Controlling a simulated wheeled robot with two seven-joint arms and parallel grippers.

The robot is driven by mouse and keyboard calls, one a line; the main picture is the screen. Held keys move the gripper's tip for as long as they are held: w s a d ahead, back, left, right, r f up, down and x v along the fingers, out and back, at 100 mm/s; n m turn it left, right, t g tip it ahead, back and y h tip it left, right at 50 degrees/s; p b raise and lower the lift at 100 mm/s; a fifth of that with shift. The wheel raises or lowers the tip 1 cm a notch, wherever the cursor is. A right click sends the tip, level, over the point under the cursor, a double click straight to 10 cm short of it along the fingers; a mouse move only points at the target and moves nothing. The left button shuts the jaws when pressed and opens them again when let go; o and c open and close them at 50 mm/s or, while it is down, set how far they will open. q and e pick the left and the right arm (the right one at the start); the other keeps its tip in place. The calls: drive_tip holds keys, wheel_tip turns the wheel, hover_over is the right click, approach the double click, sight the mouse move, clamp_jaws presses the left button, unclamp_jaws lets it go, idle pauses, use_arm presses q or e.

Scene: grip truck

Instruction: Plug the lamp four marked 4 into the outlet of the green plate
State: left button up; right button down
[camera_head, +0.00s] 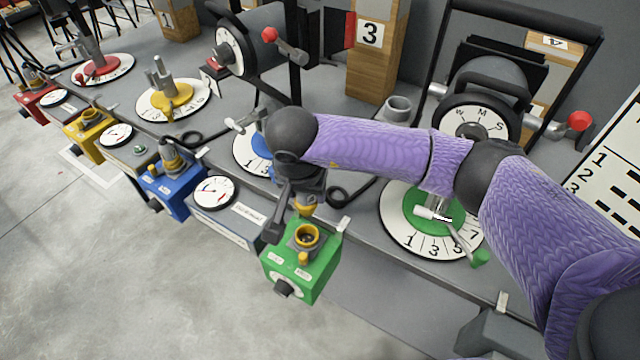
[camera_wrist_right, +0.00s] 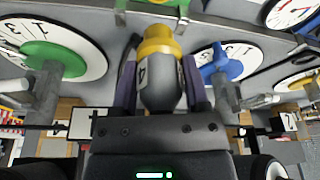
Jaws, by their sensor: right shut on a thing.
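My right gripper (camera_head: 292,200) is shut on lamp four, a grey rounded body with a yellow collar (camera_head: 305,208). In the right wrist view, lamp four (camera_wrist_right: 160,88) sits between the two fingers (camera_wrist_right: 160,90), with a sideways 4 on it and its yellow end pointing away from the palm. In the head view the lamp is just above the green box (camera_head: 318,268). A yellow-ringed round outlet (camera_head: 306,238) is on top of that box, apparently empty. The gap between lamp and outlet is small; contact cannot be told. My left gripper is not in view.
The blue box (camera_head: 172,197) at left holds a grey lamp; yellow (camera_head: 84,135) and red (camera_head: 38,98) boxes stand farther along. A green-centred dial (camera_head: 415,232) with a lever is on the bench at right. Open floor lies in front.

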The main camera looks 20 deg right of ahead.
sight(305, 213)
drive_tip(key=shift+w+a+f+m, duration=0.15)
drive_tip(key=shift+f+m, duration=0.15)
drive_tip(key=shift+f, duration=0.4)
wheel_tip(305, 213, down, 5)
drive_tip(key=b, duration=0.3)
drive_tip(key=shift+r+b, duration=0.1)
drive_tip(key=shift+b, duration=0.25)
drive_tip(key=shift+f+b, duration=0.35)
drive_tip(key=shift+f, duration=0.05)
drive_tip(key=shift+f, duration=0.25)
